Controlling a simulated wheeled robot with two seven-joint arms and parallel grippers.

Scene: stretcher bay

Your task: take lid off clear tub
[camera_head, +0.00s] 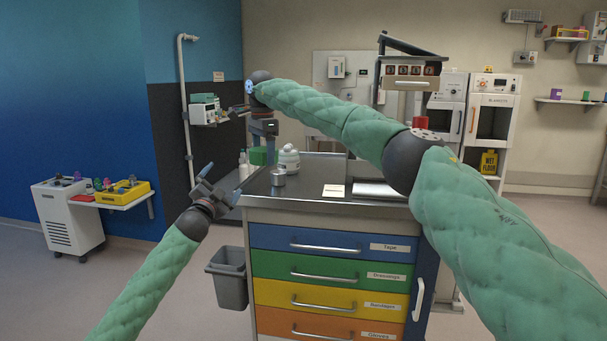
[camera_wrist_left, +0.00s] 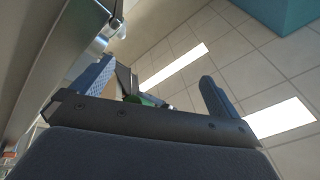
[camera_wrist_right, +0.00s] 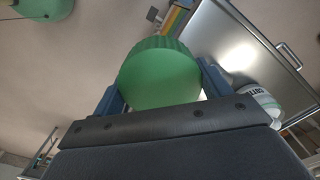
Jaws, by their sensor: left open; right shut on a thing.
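My right gripper (camera_head: 262,138) is shut on a green round lid (camera_wrist_right: 158,72), which fills the space between its fingers in the right wrist view. The lid (camera_head: 258,156) also shows just below that gripper, over the back left of the counter. I cannot make out the clear tub, nor tell whether the lid is on it or apart. My left gripper (camera_head: 220,182) is open and empty, left of the counter's edge and lower than the right one. In the left wrist view its fingers (camera_wrist_left: 155,88) stand wide apart.
The grey counter (camera_head: 310,203) holds a white lidded jar (camera_head: 289,160), a metal cylinder (camera_head: 278,179), a white label card (camera_head: 334,190) and a metal tray (camera_head: 381,190). A white bottle (camera_head: 243,165) stands near its left edge. A grey bin (camera_head: 230,285) hangs at the left side.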

